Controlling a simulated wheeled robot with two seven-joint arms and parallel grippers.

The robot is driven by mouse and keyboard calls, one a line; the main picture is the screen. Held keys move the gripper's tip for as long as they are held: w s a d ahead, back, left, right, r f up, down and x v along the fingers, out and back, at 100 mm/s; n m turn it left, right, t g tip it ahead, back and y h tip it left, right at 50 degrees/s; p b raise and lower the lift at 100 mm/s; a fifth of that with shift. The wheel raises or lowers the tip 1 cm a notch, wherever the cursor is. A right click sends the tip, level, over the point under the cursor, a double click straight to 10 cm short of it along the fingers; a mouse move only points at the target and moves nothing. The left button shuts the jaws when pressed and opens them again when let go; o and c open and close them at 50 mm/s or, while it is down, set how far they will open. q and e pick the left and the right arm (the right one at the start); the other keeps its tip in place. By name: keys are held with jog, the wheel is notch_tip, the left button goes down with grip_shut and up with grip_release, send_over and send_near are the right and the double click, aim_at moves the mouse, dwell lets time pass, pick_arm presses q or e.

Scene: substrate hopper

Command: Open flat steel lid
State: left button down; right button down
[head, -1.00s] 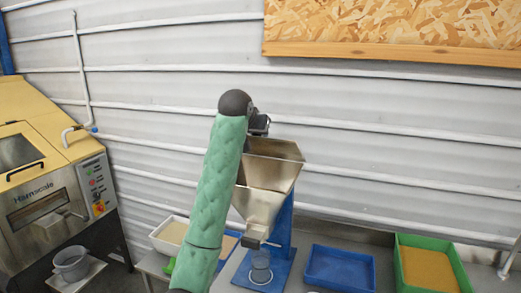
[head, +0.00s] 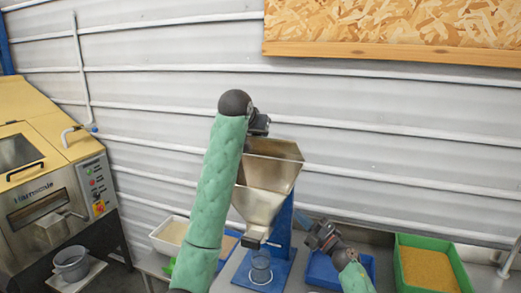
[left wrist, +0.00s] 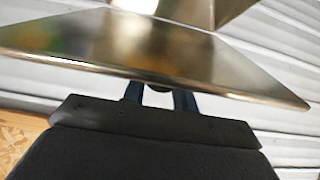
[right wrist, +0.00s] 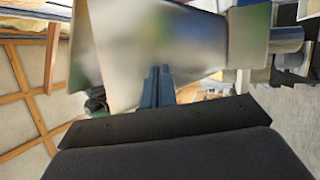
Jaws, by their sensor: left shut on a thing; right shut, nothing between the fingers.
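The steel hopper (head: 262,205) stands on a blue stand. My left gripper (head: 262,124) is at its upper back edge, partly hidden behind my arm. In the left wrist view, the left fingers (left wrist: 160,97) are shut at the edge of a broad steel surface (left wrist: 150,50), with a small dark rounded part between them. I take this as the flat steel lid, but its outline and angle are hard to tell. My right gripper (head: 302,215) is shut and empty, right of the hopper. In the right wrist view, its fingers (right wrist: 157,88) point toward the hopper's steel side (right wrist: 150,45).
A clear cup (head: 260,262) stands under the hopper's spout. A blue tray (head: 320,268) and a green tray of yellowish grain (head: 445,284) are on the right. A white bin (head: 160,243) and a yellow machine (head: 50,160) are on the left. The corrugated wall is close behind.

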aim_at(264, 144)
notch_tip(264, 144, up, 18)
jog(key=d+n+g+y, duration=0.1)
jog(key=d+n, duration=0.1)
jog(key=n, duration=0.4)
jog(key=s+a+n+g, duration=0.1)
jog(key=a+n, duration=0.1)
jog(key=s+a+r+n+g, duration=0.1)
jog(key=s+a+n+g, duration=0.1)
jog(key=n, duration=0.1)
jog(key=s+a+n+g, duration=0.1)
jog(key=s+a+n, duration=0.1)
jog(key=a, duration=0.1)
jog(key=shift+s+r+n+g+y, duration=0.1)
jog(key=shift+r+n+g+y, duration=0.2)
jog(key=shift+g, duration=0.1)
jog(key=shift+s+a+f+n, duration=0.15)
jog(key=shift+a+n, duration=0.15)
jog(key=shift+a, duration=0.25)
pick_arm(q)
jog(key=shift+f, duration=0.1)
pick_arm(e)
jog(key=w+a+r, duration=0.5)
jog(key=w+a, duration=0.1)
jog(key=a, duration=0.1)
jog(key=shift+w+a, duration=0.25)
jog(key=shift+a, duration=0.05)
